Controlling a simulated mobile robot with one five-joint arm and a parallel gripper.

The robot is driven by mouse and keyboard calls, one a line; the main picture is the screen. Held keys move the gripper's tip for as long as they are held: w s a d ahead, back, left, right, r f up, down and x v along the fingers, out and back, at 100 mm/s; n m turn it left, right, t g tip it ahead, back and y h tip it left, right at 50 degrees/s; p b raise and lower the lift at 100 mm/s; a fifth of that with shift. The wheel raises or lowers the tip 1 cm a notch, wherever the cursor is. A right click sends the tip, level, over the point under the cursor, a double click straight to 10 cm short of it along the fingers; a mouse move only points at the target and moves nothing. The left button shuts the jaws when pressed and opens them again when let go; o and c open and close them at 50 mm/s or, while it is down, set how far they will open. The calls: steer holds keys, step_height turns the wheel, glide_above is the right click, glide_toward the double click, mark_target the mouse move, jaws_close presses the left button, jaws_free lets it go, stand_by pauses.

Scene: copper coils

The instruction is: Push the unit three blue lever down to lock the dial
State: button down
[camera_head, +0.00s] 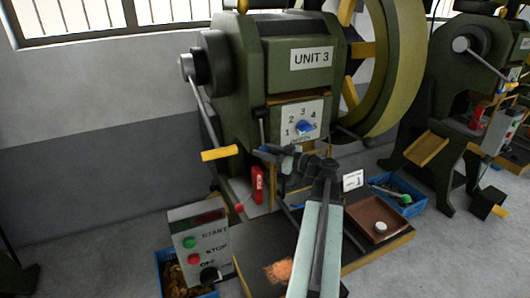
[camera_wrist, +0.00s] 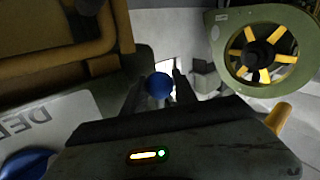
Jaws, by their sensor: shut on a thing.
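The machine marked UNIT 3 (camera_head: 311,58) stands in the middle of the head view. Its dial plate (camera_head: 290,112) carries numbers and a blue dial knob (camera_head: 305,127), and the dial knob also shows at the lower left of the wrist view (camera_wrist: 27,165). My gripper (camera_head: 264,150) is in front of the machine, below and left of the dial. In the wrist view, the round blue knob of the lever (camera_wrist: 158,85) sits between my two fingers, which are shut on it. The lever's shaft is hidden behind the knob and fingers.
A yellow-handled lever (camera_head: 220,153) sticks out left of my gripper. A red item (camera_head: 258,184) stands just below it. A START/STOP control box (camera_head: 200,242) is at lower left. A brown tray (camera_head: 362,213) and blue bin (camera_head: 410,188) are at right.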

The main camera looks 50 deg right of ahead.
steer(key=c, duration=1)
jaws_free()
